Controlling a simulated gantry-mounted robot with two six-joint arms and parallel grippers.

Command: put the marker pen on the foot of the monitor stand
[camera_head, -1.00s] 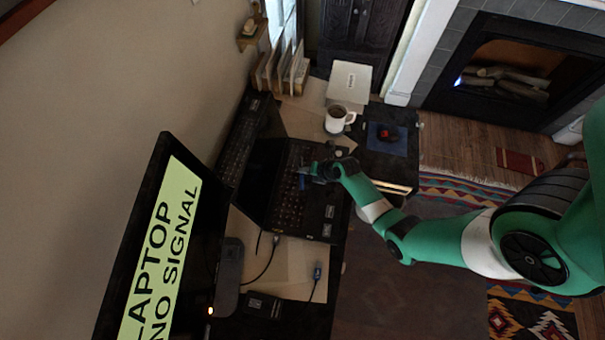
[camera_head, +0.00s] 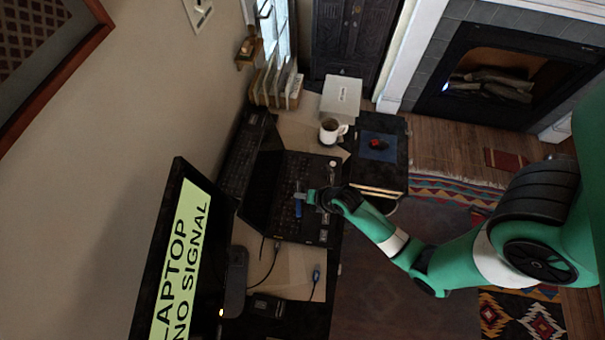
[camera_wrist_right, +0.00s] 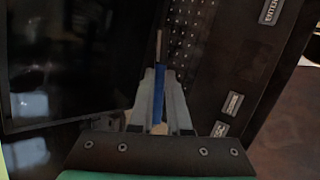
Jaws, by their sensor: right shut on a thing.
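The marker pen is a thin blue stick (camera_head: 298,209), held over the laptop keyboard. My right gripper (camera_head: 301,197) is shut on it. In the right wrist view the blue pen (camera_wrist_right: 158,92) stands between the two grey fingers (camera_wrist_right: 160,78), its thin tip pointing up the picture. The monitor (camera_head: 180,262), showing "LAPTOP NO SIGNAL", stands at the lower left. A dark, rounded slab (camera_head: 236,280) beside it looks like the foot of its stand; part of it is hidden behind the monitor. The pen is apart from this slab. My left gripper is not in view.
The open black laptop (camera_head: 302,170) lies under my right gripper. Cables (camera_head: 268,270) and a small black box (camera_head: 265,306) lie near the slab. A white mug (camera_head: 331,131), a silver box (camera_head: 341,97) and upright books (camera_head: 270,85) stand toward the back.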

